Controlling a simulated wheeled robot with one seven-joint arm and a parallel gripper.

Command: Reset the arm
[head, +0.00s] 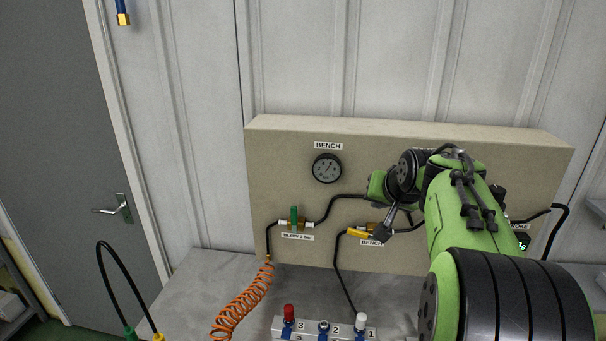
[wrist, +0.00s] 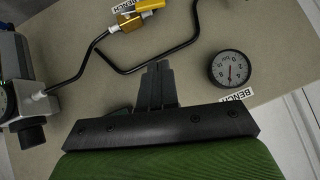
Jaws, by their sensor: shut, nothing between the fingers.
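My gripper (wrist: 157,82) shows in the wrist view with its dark fingers together and nothing between them. It is in front of the beige panel, between the yellow-handled valve (wrist: 137,16) and the round gauge (wrist: 230,69). In the head view my green and black arm reaches in from the lower right toward the panel (head: 400,145). The arm covers the panel's right part, and the gripper's fingertips are hard to make out there.
The green-handled valve (head: 294,217) and gauge (head: 327,168) are on the panel. An orange coiled hose (head: 243,303) hangs left. A manifold (head: 308,331) with numbered knobs stands on the grey bench (head: 190,290). A grey door (head: 60,130) is at far left.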

